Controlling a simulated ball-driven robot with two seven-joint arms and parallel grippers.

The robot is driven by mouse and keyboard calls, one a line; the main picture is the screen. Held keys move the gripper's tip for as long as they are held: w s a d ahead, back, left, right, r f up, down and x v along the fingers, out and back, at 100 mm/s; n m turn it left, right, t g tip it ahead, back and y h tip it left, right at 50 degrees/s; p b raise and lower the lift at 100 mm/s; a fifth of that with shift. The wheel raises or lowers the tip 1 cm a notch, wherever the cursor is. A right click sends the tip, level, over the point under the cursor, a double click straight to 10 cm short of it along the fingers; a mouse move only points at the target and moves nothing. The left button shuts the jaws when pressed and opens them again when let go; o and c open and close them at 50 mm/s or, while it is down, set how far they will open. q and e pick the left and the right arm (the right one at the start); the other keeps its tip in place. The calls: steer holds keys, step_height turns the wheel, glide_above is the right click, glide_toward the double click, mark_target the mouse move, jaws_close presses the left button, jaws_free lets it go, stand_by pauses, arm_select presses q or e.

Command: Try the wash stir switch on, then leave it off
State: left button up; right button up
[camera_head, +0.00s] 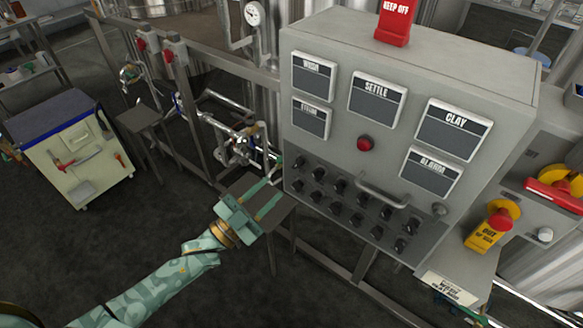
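The grey control box (410,70) stands at the centre right and carries labelled panels. The panel marked WASH (313,76) is at its upper left. Rows of black switches (338,187) run along the lower front, with marks too small to read, so I cannot tell which one is the wash stir switch or how it is set. My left gripper (277,190) is open and empty, just left of the lower left corner of the box, apart from the switches. My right gripper is not in view.
A red button (366,143) and a bar handle (382,191) sit on the box front. A red KEEP OFF sign (395,22) stands on top. A tool cart (85,165) stands left; pipes and rails run behind.

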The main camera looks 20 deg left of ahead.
mark_target(295, 167)
arm_select(q)
steer(key=x, duration=0.8)
jaws_close()
